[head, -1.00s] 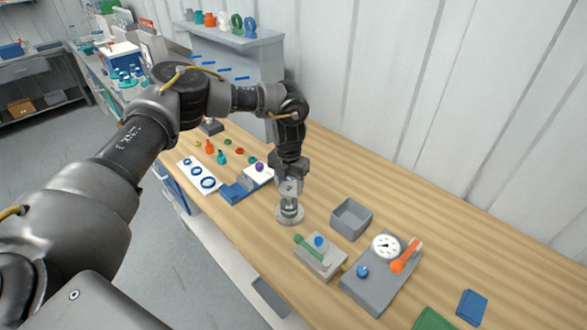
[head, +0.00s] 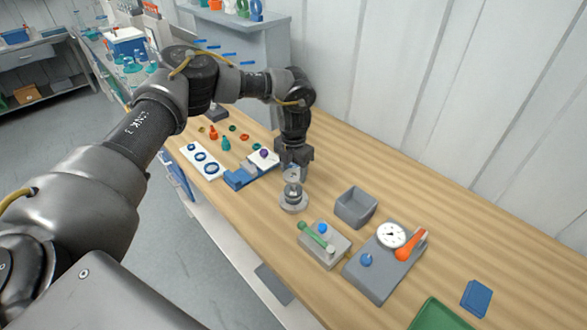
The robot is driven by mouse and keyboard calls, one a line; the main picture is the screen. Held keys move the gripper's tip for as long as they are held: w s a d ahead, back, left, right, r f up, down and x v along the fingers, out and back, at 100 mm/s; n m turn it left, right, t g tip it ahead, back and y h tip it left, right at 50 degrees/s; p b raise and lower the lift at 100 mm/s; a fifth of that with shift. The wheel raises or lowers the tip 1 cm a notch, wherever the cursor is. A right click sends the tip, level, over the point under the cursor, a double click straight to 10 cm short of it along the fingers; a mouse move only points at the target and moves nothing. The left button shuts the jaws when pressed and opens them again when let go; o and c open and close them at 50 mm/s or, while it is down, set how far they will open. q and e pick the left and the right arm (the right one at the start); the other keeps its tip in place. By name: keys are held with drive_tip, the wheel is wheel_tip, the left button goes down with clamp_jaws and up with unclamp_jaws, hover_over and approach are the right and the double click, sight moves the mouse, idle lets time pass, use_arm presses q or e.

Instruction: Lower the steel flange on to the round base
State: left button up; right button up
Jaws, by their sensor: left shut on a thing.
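My left gripper (head: 293,174) points straight down over the wooden bench. It is shut on the steel flange (head: 293,189), a small shiny grey piece below the fingertips. The round base (head: 293,205), a pale grey disc, stands on the bench directly under it. The flange is over the middle of the base and very close to it; I cannot tell whether they touch. The fingers partly hide the flange, and the flange hides the middle of the base. My right gripper is out of view.
A grey open box (head: 355,206) stands just right of the base. A white card with blue rings (head: 202,160) lies left.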

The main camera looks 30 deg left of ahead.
use_arm(q)
drive_tip(key=shift+f+b, duration=1.3)
drive_tip(key=shift+f, duration=1.3)
drive_tip(key=o, duration=1.2)
drive_tip(key=shift+o, duration=0.2)
